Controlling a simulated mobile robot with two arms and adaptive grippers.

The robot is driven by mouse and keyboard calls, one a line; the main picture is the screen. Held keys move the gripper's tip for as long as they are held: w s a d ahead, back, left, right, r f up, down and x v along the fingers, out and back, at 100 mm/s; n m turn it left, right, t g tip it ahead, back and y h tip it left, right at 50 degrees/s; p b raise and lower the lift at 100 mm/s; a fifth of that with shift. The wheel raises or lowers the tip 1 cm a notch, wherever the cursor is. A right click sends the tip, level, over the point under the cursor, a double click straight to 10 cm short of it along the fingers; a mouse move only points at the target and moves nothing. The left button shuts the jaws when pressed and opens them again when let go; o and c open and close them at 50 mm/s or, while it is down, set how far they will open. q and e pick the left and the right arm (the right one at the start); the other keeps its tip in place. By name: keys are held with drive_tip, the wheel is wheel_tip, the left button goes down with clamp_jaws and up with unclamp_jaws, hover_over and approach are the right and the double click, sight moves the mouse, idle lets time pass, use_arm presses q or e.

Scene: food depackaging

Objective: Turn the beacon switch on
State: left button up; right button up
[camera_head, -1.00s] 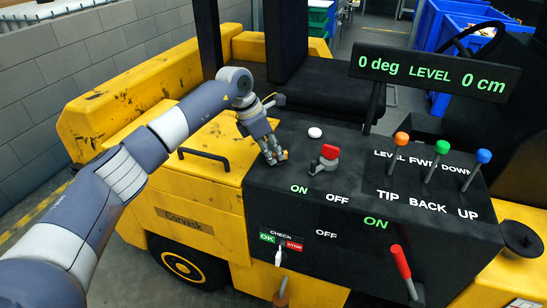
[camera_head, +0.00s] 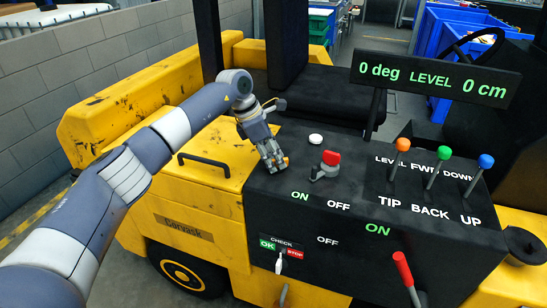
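A switch with a red handle on a grey base (camera_head: 326,165) stands on top of the black control panel (camera_head: 350,215). ON and OFF labels are printed in front of it. No label reading beacon can be made out. A small white round dome (camera_head: 316,139) sits just behind the switch. My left gripper (camera_head: 275,163) points down over the panel's left edge, to the left of the switch and apart from it. Its fingers look close together with nothing between them. My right gripper is not in view.
Orange (camera_head: 402,145), green (camera_head: 445,153) and blue (camera_head: 486,161) levers rise at the panel's right. A red lever (camera_head: 402,268) and a white check toggle (camera_head: 279,264) are on the front. The display (camera_head: 435,82) reads 0 deg, LEVEL, 0 cm. A black handle (camera_head: 204,164) lies left.

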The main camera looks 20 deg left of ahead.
use_arm(q)
drive_tip(key=v, duration=1.2)
drive_tip(key=shift+f, duration=0.15)
idle(0.3)
